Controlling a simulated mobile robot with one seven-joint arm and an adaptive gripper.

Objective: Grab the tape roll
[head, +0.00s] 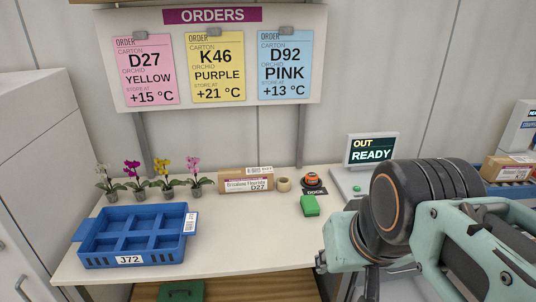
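The tape roll (284,184) is a small tan ring standing on the white table, near the back. It is just right of a brown carton (246,180) labelled D27 and left of the dock. My arm fills the lower right of the head view. Dark parts that look like my gripper (371,284) hang below the wrist at the bottom edge, to the right of the tape roll and well apart from it. The fingertips cannot be made out, so I cannot tell whether it is open or shut.
A black and orange device (311,180) sits at the DOCK mark, with a green block (309,206) in front. A blue compartment tray (130,262) stands front left, with several potted orchids (163,173) behind. A READY screen (373,150) stands right. The table's middle front is clear.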

